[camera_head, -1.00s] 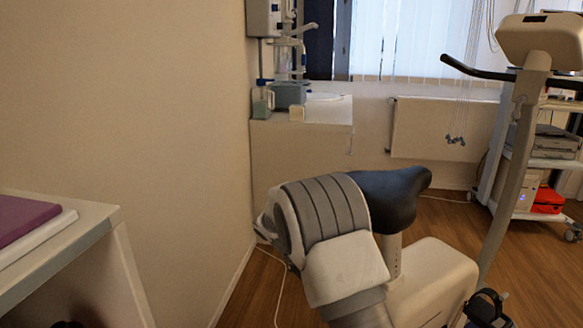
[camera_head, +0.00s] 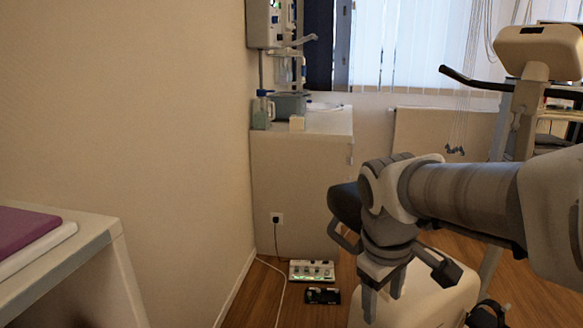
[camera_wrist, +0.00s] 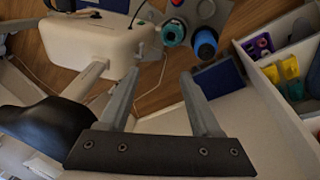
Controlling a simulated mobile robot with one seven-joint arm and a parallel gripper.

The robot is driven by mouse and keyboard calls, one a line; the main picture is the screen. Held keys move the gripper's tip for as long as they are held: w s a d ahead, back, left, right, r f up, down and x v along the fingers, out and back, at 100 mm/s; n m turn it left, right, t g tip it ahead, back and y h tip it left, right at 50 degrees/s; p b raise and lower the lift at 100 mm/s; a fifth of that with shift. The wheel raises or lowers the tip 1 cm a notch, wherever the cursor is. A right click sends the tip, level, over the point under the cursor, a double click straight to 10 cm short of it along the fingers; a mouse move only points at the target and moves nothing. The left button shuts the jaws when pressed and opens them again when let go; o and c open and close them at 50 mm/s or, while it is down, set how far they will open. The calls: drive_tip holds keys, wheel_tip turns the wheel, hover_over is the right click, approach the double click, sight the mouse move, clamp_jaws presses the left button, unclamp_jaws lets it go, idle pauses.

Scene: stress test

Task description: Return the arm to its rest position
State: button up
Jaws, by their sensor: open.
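My arm reaches in from the right edge of the head view, and its wrist bends down in front of the exercise bike. My gripper (camera_head: 383,294) points downward, with its two fingers apart and nothing between them. The wrist view shows both fingers of my gripper (camera_wrist: 162,76) spread with a clear gap, floor and part of a pale machine behind them. The gripper appears to hold nothing. My arm hides much of the bike's saddle and frame.
The exercise bike (camera_head: 543,50) stands behind my arm. A white cabinet (camera_head: 300,170) is at the back wall, with a small lit device (camera_head: 312,271) on the floor before it. A pale shelf (camera_head: 100,228) is at left. The wrist view shows compartments with colourful items (camera_wrist: 289,68).

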drive_tip(key=s+m+t+y, duration=0.2)
drive_tip(key=s+m+t, duration=0.2)
drive_tip(key=s+m, duration=0.5)
wheel_tip(320, 180, up, 27)
drive_tip(key=s+n+p, duration=0.1)
drive_tip(key=n+p, duration=0.1)
drive_tip(key=p, duration=2.4)
drive_tip(key=shift+s+a+g, duration=0.2)
drive_tip(key=shift+a+g, duration=0.05)
drive_tip(key=shift+g, duration=0.05)
